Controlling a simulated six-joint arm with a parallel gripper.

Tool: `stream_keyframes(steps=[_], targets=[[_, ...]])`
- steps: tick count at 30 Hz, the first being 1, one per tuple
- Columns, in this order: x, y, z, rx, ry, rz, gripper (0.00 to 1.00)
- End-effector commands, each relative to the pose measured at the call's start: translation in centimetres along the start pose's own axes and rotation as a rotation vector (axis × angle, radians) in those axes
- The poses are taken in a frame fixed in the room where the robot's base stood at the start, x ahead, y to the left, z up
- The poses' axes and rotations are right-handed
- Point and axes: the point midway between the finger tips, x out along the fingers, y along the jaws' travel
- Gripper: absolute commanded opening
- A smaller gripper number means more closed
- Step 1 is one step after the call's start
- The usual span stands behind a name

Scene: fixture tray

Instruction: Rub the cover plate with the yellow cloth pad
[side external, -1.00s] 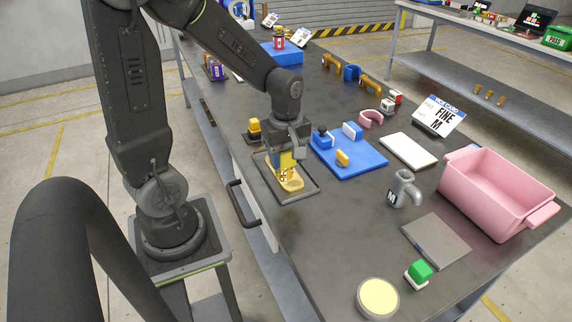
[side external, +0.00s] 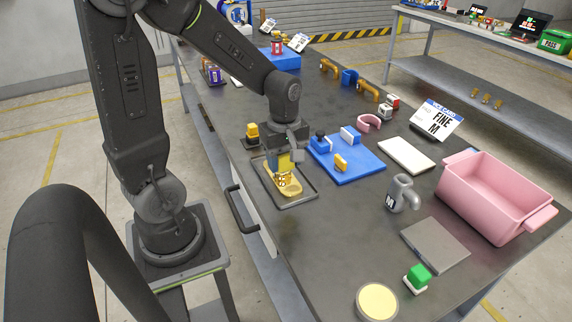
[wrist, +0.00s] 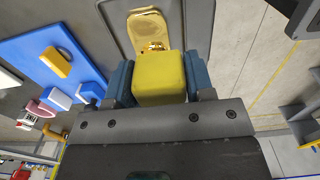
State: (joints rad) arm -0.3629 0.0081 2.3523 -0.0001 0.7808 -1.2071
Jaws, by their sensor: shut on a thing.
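My gripper (side external: 281,157) has blue fingers and is shut on the yellow cloth pad (wrist: 160,80), a thick block. It points down over the back part of a shallow dark tray (side external: 306,196). A gold-yellow plate, which looks like the cover plate (side external: 291,190), lies in this tray. In the wrist view the plate (wrist: 147,28) shows just beyond the pad, with a shiny brassy part at its near end. The pad hides the rest of the plate. I cannot tell whether the pad touches it.
A blue board (side external: 350,170) with small blocks is close on the right of the tray. A grey mug (side external: 402,193), a grey slab (side external: 436,244), a pink bin (side external: 485,190) and a round yellow-topped tin (side external: 377,302) stand farther right and forward. Bare table lies in front of the tray.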

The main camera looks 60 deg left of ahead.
Motion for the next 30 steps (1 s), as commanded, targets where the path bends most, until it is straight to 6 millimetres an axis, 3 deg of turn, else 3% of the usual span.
stream_keyframes(steps=[20,23,26,30], targets=[[6.0,-0.1,0.0,0.000,-0.001,-0.003,0.26],[7.6,-0.1,0.1,0.000,-0.003,-0.008,0.26],[6.6,0.9,0.0,0.002,0.001,0.003,0.23],[7.3,2.1,0.1,0.002,-0.001,-0.004,0.23]])
